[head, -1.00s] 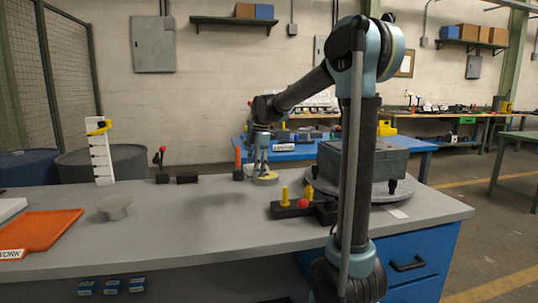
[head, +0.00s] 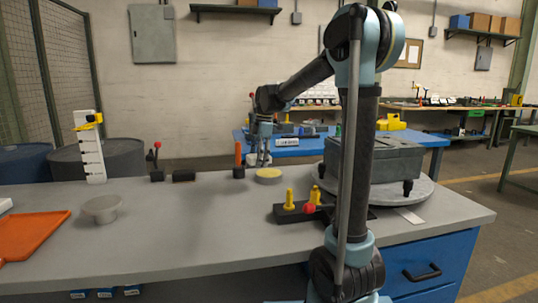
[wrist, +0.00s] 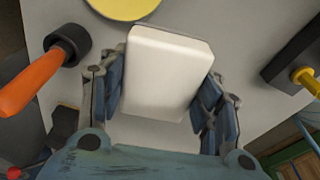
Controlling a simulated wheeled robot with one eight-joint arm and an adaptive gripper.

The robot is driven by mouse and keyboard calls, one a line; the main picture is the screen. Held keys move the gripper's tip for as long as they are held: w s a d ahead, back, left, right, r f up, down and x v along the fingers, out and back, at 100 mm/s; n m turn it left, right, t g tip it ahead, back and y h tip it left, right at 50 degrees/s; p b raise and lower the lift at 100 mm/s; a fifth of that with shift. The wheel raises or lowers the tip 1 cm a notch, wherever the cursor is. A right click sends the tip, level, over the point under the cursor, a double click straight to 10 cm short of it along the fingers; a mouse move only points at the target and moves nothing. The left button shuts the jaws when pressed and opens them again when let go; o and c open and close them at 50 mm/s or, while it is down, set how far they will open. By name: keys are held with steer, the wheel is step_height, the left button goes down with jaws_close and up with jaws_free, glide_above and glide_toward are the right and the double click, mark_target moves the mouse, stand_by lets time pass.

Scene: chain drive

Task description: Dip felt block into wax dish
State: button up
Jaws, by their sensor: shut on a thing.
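The felt block (wrist: 166,72) is a pale, near-white block with a thin grey edge. My gripper (wrist: 160,92) is shut on it, with one finger on each side. The wax dish is a shallow round dish with a yellow top; it lies on the grey bench in the head view (head: 269,175) and shows at the top edge of the wrist view (wrist: 124,8). In the head view my gripper (head: 259,161) is just left of and behind the dish. The block is not clear there, and its height above the bench is hard to tell.
An upright orange handle in a black base (head: 239,160) stands close left of my gripper. A black fixture with yellow pegs and a red knob (head: 295,210) is in front. A grey housing (head: 385,158) on a round plate stands right. The bench's middle left is clear.

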glide_above(268, 172)
steer(key=shift+s+d+f+m, duration=0.15)
steer(key=shift+s+d+m, duration=0.1)
steer(key=shift+m, duration=0.15)
steer(key=shift+w+f, duration=0.1)
steer(key=shift+f, duration=2.8)
steer(key=shift+f, duration=0.5)
steer(key=shift+r, duration=3.5)
